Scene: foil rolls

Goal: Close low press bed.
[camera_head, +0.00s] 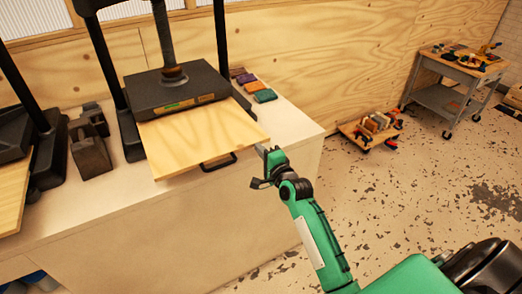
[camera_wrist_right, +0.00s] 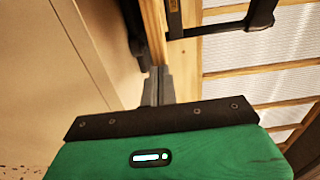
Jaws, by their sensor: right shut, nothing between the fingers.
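A pale wooden press bed (camera_head: 200,135) sticks out toward me from under the black plate (camera_head: 175,90) of the middle press. A black handle (camera_head: 218,163) is on its front edge. My right gripper (camera_head: 265,160) is shut and empty, just off the bed's front right corner; I cannot tell whether it touches. In the right wrist view the shut fingertips (camera_wrist_right: 158,75) point at a wooden strip (camera_wrist_right: 153,30), seemingly the bed's edge. A second press at far left has its own wooden board (camera_head: 12,195), partly cut off. My left gripper is out of view.
The presses stand on a pale counter (camera_head: 290,125). Small coloured blocks (camera_head: 264,96) lie right of the middle press, and dark metal blocks (camera_head: 92,150) left of it. A low wheeled dolly (camera_head: 370,130) and a grey cart (camera_head: 447,100) stand farther right. The speckled floor between is clear.

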